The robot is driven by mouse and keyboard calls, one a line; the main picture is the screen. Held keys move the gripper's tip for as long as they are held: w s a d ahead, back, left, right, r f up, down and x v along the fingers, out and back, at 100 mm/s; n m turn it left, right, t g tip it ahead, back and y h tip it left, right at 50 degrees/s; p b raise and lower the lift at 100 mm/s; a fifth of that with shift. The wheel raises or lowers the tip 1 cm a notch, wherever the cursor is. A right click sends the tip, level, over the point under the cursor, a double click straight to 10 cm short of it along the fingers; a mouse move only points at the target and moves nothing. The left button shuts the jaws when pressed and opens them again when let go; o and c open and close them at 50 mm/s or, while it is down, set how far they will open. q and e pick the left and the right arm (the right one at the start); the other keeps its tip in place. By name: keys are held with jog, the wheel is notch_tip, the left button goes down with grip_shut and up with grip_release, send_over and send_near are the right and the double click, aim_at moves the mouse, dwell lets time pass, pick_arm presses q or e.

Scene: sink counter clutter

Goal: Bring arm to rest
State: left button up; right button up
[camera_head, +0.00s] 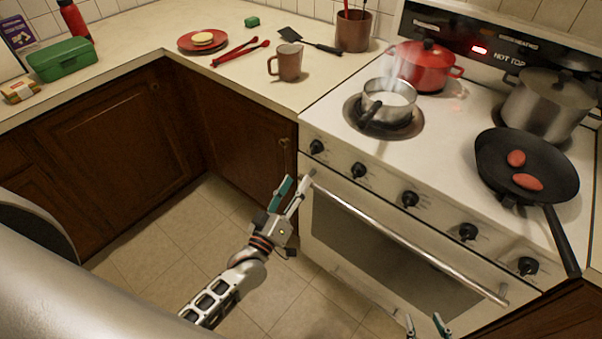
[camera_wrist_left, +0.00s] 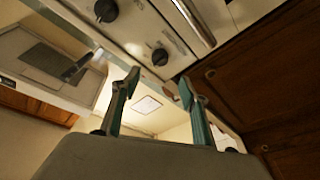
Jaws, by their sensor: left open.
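My left gripper (camera_head: 297,182) is open and empty, pointing up in front of the stove's left edge. In the head view its fingertips overlap the left end of the oven door handle (camera_head: 400,238); I cannot tell how far apart they are in depth. In the left wrist view the left gripper's two fingers (camera_wrist_left: 159,82) stand apart with nothing between them. My right gripper (camera_head: 424,322) shows only its fingertips at the bottom edge. They are apart, with nothing seen between them; the rest is out of frame.
The stove bears a steaming saucepan (camera_head: 395,105), a red pot (camera_head: 422,67), a steel pot (camera_head: 546,105) and a frying pan (camera_head: 490,160) whose handle overhangs the front. A mug (camera_head: 288,66) stands on the left counter. The floor (camera_head: 180,235) beside the left arm is clear.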

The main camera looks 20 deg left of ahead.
pick_arm(q)
jog(key=shift+s, duration=0.35)
jog(key=shift+f, duration=0.1)
jog(key=s+f+m+g, duration=0.4)
jog(key=s+f, duration=0.2)
jog(key=s, duration=0.3)
jog(key=s+f+m+g, duration=0.4)
jog(key=s+f+m, duration=0.1)
jog(key=s, duration=0.4)
jog(key=shift+s+d+f+m+g, duration=0.3)
jog(key=shift+s+d+f, duration=0.1)
jog(key=shift+f, duration=0.15)
